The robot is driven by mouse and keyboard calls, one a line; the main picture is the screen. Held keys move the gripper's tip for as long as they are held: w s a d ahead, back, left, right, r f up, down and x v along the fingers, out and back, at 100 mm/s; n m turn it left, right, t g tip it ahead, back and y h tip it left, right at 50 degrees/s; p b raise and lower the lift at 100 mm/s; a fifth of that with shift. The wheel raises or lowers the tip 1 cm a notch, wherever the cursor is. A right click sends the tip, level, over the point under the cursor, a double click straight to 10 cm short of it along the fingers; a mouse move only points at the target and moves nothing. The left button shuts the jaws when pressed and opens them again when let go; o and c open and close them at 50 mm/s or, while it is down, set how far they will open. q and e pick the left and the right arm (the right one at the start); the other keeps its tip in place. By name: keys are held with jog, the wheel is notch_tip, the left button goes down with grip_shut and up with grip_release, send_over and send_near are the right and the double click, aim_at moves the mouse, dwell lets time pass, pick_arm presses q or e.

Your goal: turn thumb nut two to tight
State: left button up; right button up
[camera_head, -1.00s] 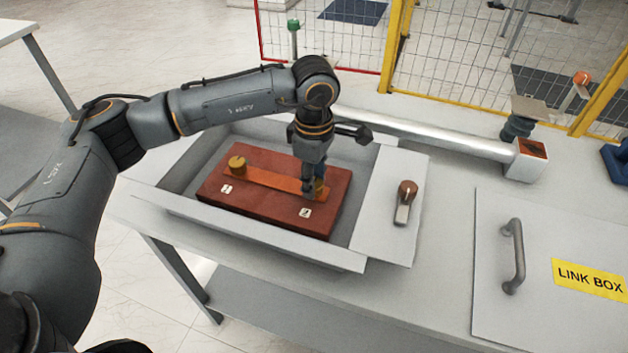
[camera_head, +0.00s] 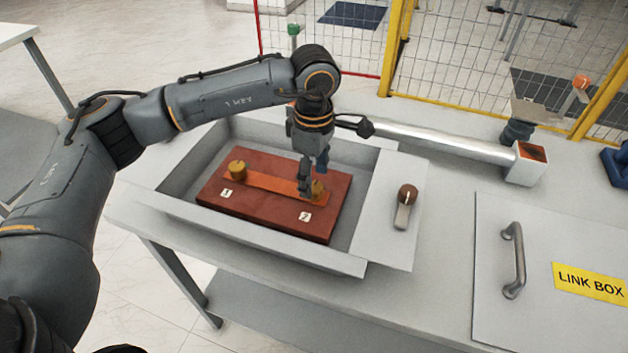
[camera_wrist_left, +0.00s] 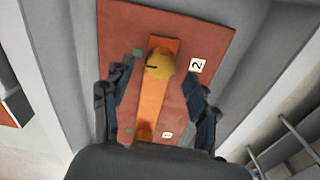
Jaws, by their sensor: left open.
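Thumb nut two (camera_head: 318,190) is a brass knob on the right end of a copper bar (camera_head: 265,181), by the label "2" (camera_head: 305,216). It also shows in the left wrist view (camera_wrist_left: 159,66) with a dark line on its top. The bar lies on a red-brown board (camera_head: 270,223); thumb nut one (camera_head: 237,166) stands at the bar's left end. My left gripper (camera_head: 314,183) points down at thumb nut two. In the left wrist view my left gripper (camera_wrist_left: 163,95) is open, its fingers apart on either side of the bar, not touching the nut. My right gripper is out of view.
The board sits in an open grey box (camera_head: 262,252) on the table. A small lever with a brown knob (camera_head: 407,196) is on the box's right ledge. A silver tube (camera_head: 440,138) runs behind it. A link box lid (camera_head: 550,290) with a handle lies to the right.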

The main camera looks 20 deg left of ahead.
aim_at(314, 186)
pick_arm(q)
notch_tip(314, 186, up, 10)
jog(key=shift+f, duration=0.15)
dwell(0.4)
